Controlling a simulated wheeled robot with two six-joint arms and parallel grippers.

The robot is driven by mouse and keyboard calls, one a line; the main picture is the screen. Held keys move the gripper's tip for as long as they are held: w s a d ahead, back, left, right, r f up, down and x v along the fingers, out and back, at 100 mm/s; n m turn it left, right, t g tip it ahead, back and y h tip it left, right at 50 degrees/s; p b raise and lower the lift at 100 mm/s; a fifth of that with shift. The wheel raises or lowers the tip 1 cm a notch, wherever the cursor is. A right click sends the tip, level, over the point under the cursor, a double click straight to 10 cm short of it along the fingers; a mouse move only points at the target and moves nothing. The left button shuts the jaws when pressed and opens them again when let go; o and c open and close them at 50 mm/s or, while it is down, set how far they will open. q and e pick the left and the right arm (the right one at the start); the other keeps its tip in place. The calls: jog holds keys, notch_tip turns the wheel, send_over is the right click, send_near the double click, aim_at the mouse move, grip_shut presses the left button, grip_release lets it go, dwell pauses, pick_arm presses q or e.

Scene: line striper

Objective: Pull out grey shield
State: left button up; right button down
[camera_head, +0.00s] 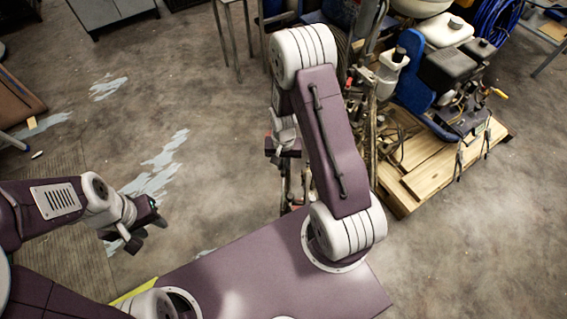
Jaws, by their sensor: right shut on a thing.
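The line striper (440,75) stands at the upper right, a blue and black machine with a white tank and many hoses. My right arm crosses in front of its left side. My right gripper (284,150) is at the machine's left edge, partly hidden by my arm. It is shut on a part of the machine; that part is too small and covered to make out. I cannot pick out the grey shield. My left gripper (146,232) hangs empty over the floor at the left, its dark fingers apart.
A wooden pallet (430,175) lies beneath the striper. A grey cabinet (110,14) and metal stool legs (235,40) are at the top. A brown board (18,105) is at the left edge. The stained concrete floor between is clear.

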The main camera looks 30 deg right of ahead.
jog(key=shift+r+p, duration=1.85)
jog(key=shift+r, duration=0.4)
